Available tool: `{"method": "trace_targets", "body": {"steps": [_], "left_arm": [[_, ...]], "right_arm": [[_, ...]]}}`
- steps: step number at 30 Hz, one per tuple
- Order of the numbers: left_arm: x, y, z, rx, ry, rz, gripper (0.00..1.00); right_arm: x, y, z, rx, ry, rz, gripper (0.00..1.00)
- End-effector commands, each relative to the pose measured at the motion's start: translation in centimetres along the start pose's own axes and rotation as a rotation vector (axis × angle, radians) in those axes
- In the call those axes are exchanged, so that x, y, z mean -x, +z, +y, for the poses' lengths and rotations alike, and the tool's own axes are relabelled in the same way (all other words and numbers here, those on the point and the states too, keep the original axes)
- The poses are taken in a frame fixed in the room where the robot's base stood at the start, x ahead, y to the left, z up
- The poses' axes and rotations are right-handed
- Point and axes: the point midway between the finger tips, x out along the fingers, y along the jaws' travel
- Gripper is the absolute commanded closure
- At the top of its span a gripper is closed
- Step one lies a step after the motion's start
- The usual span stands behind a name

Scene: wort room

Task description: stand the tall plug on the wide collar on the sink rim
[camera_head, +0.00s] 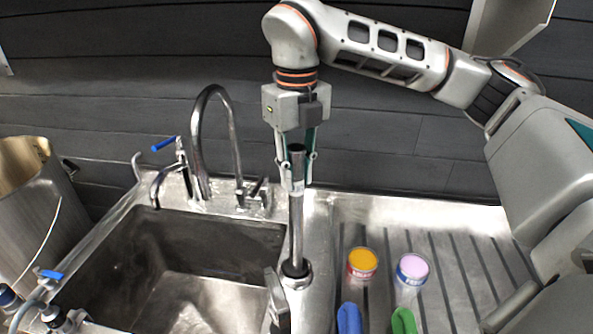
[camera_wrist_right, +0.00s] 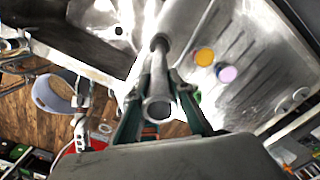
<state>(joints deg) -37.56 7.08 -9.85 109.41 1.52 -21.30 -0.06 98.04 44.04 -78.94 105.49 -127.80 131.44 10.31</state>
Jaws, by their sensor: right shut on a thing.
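The tall plug (camera_head: 296,225) is a long, slim metal tube standing about upright. My right gripper (camera_head: 294,183) is shut on its upper part, and the dark top end shows between the fingers. In the right wrist view the plug (camera_wrist_right: 158,85) runs away from the fingers toward the sink rim. The wide collar (camera_head: 297,282) is a short metal ring on the rim between basin and drainboard. The plug's lower end meets a dark ring at the collar's top; I cannot tell whether it rests there or hovers just above. My left gripper is not in view.
The sink basin (camera_head: 150,262) and a curved tap (camera_head: 200,140) are on the left. On the ribbed drainboard (camera_head: 450,240) stand an orange-topped tub (camera_head: 362,261) and a pink-topped tub (camera_head: 412,268), close right of the collar. A metal bucket (camera_head: 40,220) stands far left.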

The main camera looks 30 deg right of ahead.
Motion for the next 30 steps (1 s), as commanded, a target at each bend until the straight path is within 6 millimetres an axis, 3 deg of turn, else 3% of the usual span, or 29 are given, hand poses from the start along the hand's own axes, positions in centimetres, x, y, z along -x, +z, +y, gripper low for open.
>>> {"method": "trace_targets", "body": {"steps": [30], "left_arm": [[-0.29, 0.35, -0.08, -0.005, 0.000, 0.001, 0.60]], "right_arm": [[-0.85, 0.00, 0.00, -0.001, 0.001, -0.001, 1.00]]}}
